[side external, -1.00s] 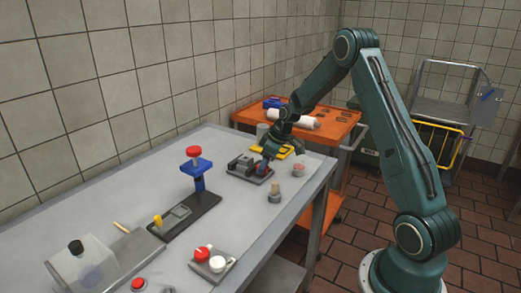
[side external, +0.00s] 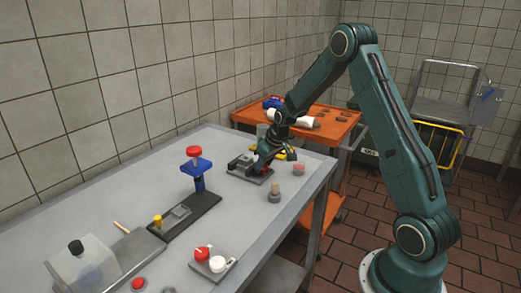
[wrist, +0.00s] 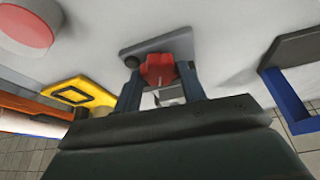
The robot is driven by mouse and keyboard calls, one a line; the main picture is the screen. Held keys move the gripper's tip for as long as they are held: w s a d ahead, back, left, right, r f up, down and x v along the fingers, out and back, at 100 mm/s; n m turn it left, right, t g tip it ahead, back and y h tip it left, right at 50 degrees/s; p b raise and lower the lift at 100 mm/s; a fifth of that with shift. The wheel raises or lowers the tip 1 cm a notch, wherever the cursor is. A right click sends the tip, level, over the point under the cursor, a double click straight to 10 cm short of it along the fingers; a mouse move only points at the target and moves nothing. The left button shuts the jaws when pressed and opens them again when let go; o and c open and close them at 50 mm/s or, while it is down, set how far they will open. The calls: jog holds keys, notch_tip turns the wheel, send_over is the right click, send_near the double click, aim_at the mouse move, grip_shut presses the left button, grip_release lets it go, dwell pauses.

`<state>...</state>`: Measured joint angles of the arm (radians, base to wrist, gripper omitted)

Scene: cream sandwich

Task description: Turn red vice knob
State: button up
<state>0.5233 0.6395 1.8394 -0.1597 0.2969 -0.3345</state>
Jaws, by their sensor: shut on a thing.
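The grey vice (side external: 240,163) sits on a flat base plate toward the far end of the table. Its red knob (wrist: 158,68) shows between my two fingers in the wrist view. My gripper (wrist: 160,78) is shut on the red knob, with one finger on each side of it. In the side view my gripper (side external: 265,157) reaches down to the right end of the vice and largely hides the knob.
A red-topped round piece (side external: 299,168) and a small post with a tan top (side external: 275,191) stand close by. A blue press with a red top (side external: 195,168) stands nearer the wall. An orange cart (side external: 335,133) is beyond the table.

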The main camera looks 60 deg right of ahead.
dwell(0.4)
jog(key=o, duration=0.7)
jog(key=shift+r, duration=0.15)
jog(key=v, duration=1.3)
jog(key=shift+s+a+r, duration=0.15)
jog(key=shift+a+r, duration=0.1)
